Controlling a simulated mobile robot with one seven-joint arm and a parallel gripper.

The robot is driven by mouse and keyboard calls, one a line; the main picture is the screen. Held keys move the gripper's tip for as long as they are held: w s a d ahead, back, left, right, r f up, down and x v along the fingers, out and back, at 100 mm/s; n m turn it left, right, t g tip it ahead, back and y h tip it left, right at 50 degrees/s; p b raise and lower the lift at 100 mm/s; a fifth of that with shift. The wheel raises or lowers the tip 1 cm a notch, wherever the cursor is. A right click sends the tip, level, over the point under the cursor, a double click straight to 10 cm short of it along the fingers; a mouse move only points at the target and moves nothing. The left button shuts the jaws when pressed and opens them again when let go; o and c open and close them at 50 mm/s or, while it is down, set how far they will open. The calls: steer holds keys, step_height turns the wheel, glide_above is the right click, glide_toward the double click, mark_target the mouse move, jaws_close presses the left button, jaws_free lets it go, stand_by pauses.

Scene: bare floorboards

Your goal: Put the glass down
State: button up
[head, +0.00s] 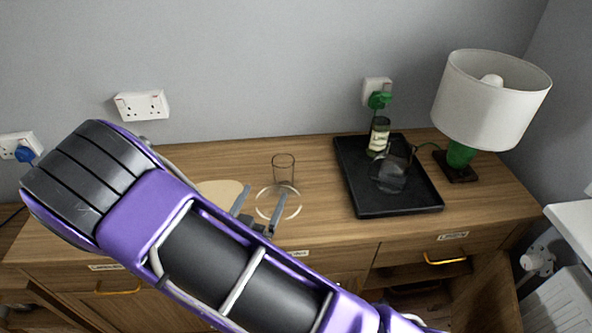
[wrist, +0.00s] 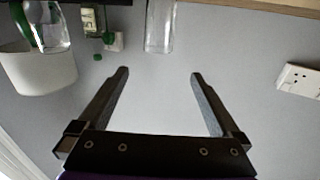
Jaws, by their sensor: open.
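A clear drinking glass (head: 283,170) stands upright on the wooden cabinet top, near the middle. In the wrist view, which is upside down, the glass (wrist: 160,25) shows at the top centre, beyond the fingertips and apart from them. My gripper (head: 263,192) is over the cabinet top, on the near side of the glass. Its two fingers are spread wide in the wrist view (wrist: 159,73), with nothing between them. The base of the glass is cut off in the wrist view.
A pale ring-shaped item (head: 291,212) and a tan round mat (head: 215,190) lie near my gripper. The wall is close behind.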

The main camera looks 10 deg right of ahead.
glide_toward(286, 155)
steer(key=x, duration=0.5)
steer(key=shift+r+p, duration=0.1)
steer(key=shift+p, duration=0.25)
steer(key=shift+x, duration=2.75)
steer(key=shift+c, duration=0.3)
jaws_close()
